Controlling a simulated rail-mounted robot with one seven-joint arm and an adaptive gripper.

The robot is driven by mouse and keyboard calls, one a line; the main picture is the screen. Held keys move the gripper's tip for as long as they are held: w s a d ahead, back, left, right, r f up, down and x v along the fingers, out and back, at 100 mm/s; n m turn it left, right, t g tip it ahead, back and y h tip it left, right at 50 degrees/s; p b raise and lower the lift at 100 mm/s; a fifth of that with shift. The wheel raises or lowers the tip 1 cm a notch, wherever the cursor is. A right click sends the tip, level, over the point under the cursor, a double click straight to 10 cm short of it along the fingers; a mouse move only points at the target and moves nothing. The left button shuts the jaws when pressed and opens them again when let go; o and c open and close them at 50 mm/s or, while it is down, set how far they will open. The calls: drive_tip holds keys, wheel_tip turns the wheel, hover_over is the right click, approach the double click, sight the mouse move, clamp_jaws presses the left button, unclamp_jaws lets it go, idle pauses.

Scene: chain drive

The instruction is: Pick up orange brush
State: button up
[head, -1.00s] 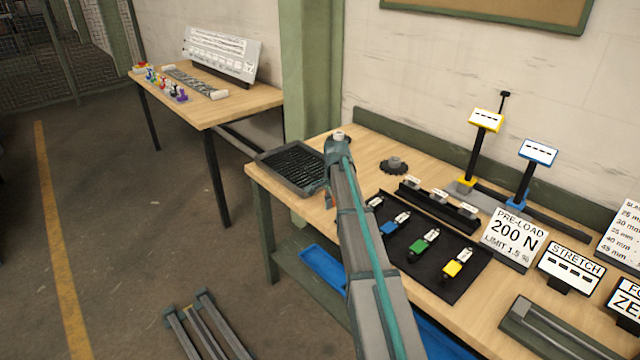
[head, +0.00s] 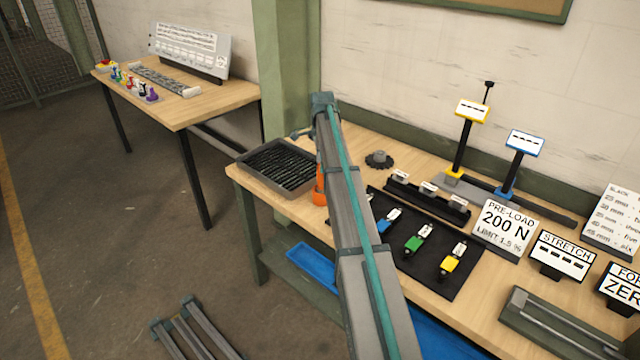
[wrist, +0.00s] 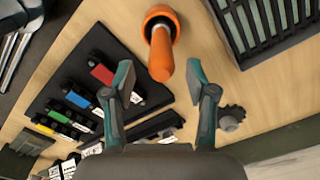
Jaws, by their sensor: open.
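The orange brush (wrist: 161,48) shows in the wrist view at the top centre, with a round head and a thick handle reaching down toward my gripper. My gripper (wrist: 158,78) is open and empty, with one finger on each side of the line of the handle; I cannot tell its height above it. In the head view a part of the orange brush (head: 319,190) shows at the left edge of my arm, on the wooden bench beside the dark tray. My arm hides the rest of it and most of my gripper there.
The dark ribbed tray (head: 243,158) stands left of the brush. A black mat (head: 432,288) with several coloured tools lies to the right. A toothed sprocket (head: 379,160) sits behind, near a black rack (head: 425,206). Signs (head: 503,226) stand further right.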

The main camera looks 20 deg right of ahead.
sight(320, 178)
drive_tip(key=shift+w+a+f+p, duration=0.15)
drive_tip(key=shift+f+p, duration=0.6)
drive_tip(key=shift+f, duration=1)
drive_tip(key=shift+a+f+p, duration=0.1)
drive_tip(key=shift+f+p, duration=0.65)
drive_tip(key=shift+f, duration=1)
clamp_jaws()
